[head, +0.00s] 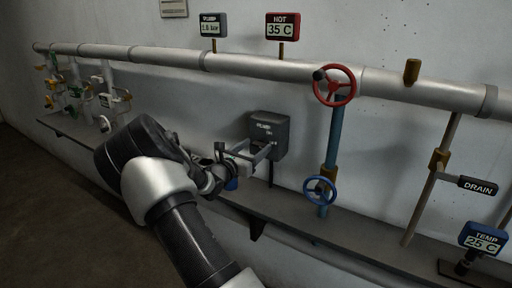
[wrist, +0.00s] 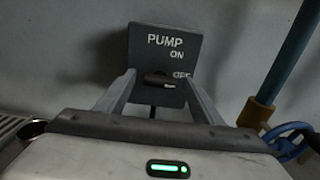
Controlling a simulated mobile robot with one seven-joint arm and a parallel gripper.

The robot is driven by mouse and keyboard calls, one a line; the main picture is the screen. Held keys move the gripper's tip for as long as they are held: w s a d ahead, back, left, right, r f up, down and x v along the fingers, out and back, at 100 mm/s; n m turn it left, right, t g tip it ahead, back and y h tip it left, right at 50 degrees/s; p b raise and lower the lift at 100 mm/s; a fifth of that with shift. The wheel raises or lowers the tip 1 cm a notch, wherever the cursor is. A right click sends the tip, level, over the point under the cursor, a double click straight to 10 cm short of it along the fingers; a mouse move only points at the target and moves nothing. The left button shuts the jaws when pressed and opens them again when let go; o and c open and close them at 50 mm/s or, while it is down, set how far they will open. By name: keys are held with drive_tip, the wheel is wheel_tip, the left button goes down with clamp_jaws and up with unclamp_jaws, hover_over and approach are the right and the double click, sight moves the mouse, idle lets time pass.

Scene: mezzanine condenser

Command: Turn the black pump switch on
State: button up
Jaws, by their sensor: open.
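The pump switch is a dark grey box (head: 268,128) on the wall below the long pipe; it also shows in the wrist view (wrist: 148,57), with the words PUMP, ON and OFF on its face. Its short dark lever (wrist: 158,80) sticks out low on the face, level with the OFF mark. My gripper (head: 266,152) is at the box's lower front. In the wrist view my gripper (wrist: 158,85) is open, with one finger on each side of the lever; I cannot tell whether either touches it. The lever is not clear in the head view.
Right of the box, a blue pipe (head: 332,145) carries a red handwheel (head: 334,85) above and a blue handwheel (head: 319,190) below. A grey shelf (head: 285,212) runs beneath. Several small valves (head: 75,90) are at the left. A DRAIN handle (head: 477,185) is at the right.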

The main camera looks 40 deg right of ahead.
drive_tip(key=shift+w+d, duration=0.2)
drive_tip(key=shift+d, duration=0.25)
drive_tip(key=shift+c, duration=0.2)
drive_tip(key=c, duration=1)
drive_tip(key=shift+r+n+p, duration=0.1)
drive_tip(key=shift+n+p, duration=0.2)
drive_tip(key=shift+p, duration=0.05)
drive_tip(key=shift+r+n+p, duration=0.1)
drive_tip(key=shift+n+p, duration=0.8)
drive_tip(key=n+p, duration=0.3)
drive_tip(key=shift+w+n, duration=0.1)
drive_tip(key=shift+n, duration=0.2)
drive_tip(key=n+p, duration=0.1)
drive_tip(key=n, duration=0.1)
drive_tip(key=n+p, duration=0.1)
drive_tip(key=n, duration=0.1)
drive_tip(key=n+p, duration=0.1)
drive_tip(key=shift+w+a+f+n, duration=0.1)
drive_tip(key=shift+f+n, duration=0.2)
drive_tip(key=shift+n, duration=0.1)
drive_tip(key=shift+p, duration=0.3)
